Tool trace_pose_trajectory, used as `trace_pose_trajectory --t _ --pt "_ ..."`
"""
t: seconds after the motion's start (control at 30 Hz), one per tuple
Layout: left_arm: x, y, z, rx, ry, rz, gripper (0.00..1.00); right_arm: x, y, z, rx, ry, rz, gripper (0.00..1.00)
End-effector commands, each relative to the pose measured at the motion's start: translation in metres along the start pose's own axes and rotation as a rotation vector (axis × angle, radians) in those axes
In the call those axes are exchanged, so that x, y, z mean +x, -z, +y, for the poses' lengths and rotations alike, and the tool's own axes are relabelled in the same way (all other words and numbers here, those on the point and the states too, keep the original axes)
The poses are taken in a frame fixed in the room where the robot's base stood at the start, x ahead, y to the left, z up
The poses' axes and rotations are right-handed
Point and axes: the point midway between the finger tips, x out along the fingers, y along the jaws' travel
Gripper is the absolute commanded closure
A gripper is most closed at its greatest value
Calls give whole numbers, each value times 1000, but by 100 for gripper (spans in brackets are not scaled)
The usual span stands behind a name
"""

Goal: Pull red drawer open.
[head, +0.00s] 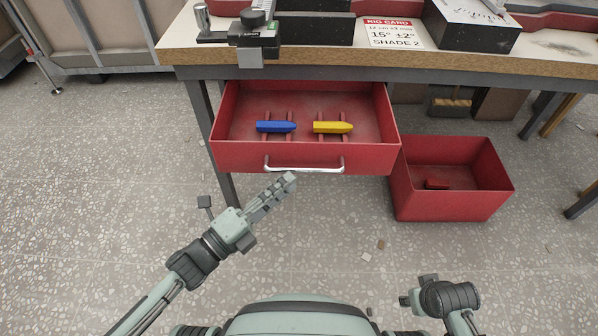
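The red drawer (232,156) under the workbench is pulled out, and its inside shows. A silver bar handle (318,170) is on its front. A blue block (276,127) and a yellow block (332,127) lie inside on red supports. My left gripper (288,182) points up and right, its tips just below the handle's left part in the picture. It does not look closed around the handle; contact cannot be told. Its fingers overlap in this view, so the gap is hidden. My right gripper (410,300) is at the lower right, mostly hidden by its wrist, away from the drawer.
A red open bin (452,208) with a small dark red piece (437,184) stands on the floor right of the drawer. The workbench (450,60) holds a clamp-like tool (255,35), a sign card (395,33) and a dark box (472,25). Small scraps (367,256) lie on the floor.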

Motion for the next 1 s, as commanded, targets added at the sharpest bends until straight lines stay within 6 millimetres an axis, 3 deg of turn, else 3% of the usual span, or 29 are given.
trace_pose_trajectory --t 0.1,0.33,1.0 --pt "-27 0 1 -1 -4 -1 80 0 0 0 0 1 0 60" --pt "-56 0 0 0 -1 0 80 0 0 -1 0 1 0 60" --pt "-61 -2 1 -4 -4 -6 80 0 0 -1 1 2 1 60"
